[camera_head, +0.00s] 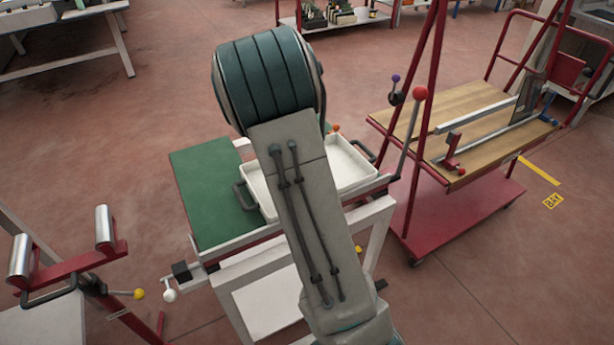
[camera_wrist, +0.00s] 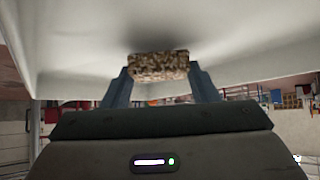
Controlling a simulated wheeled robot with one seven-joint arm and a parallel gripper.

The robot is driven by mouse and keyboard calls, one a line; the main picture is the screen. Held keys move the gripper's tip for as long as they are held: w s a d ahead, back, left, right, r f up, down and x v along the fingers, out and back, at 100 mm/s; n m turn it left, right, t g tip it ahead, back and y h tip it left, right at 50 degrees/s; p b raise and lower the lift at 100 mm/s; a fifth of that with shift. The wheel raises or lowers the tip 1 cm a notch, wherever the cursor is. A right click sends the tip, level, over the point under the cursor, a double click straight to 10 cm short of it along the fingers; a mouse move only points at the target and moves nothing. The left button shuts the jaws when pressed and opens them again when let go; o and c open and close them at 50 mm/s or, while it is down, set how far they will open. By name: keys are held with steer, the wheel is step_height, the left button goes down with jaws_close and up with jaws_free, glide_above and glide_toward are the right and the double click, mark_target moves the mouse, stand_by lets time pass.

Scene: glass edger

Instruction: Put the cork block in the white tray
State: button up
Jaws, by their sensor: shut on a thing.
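The cork block (camera_wrist: 159,64) is speckled brown and sits between the two fingers of my gripper (camera_wrist: 159,74) in the wrist view. The fingers are shut on its sides. The white tray (camera_head: 347,163) lies on the bench in the head view, with dark handles at its ends; my arm covers its middle. In the wrist view, the tray's white inside (camera_wrist: 75,45) fills the upper part behind the block. A dark shadow beside the block shows it close to the tray floor; whether it touches I cannot tell. My gripper and the block are hidden behind my arm in the head view.
A green mat (camera_head: 212,190) covers the bench left of the tray. A red cart with a wooden top (camera_head: 455,112) and upright posts stands close on the right. A roller stand (camera_head: 62,262) is at lower left. The red floor behind the bench is open.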

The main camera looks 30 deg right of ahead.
steer(key=shift+f, duration=0.4)
steer(key=shift+f, duration=0.25)
steer(key=o, duration=0.9)
steer(key=shift+r, duration=0.1)
steer(key=shift+r, duration=0.1)
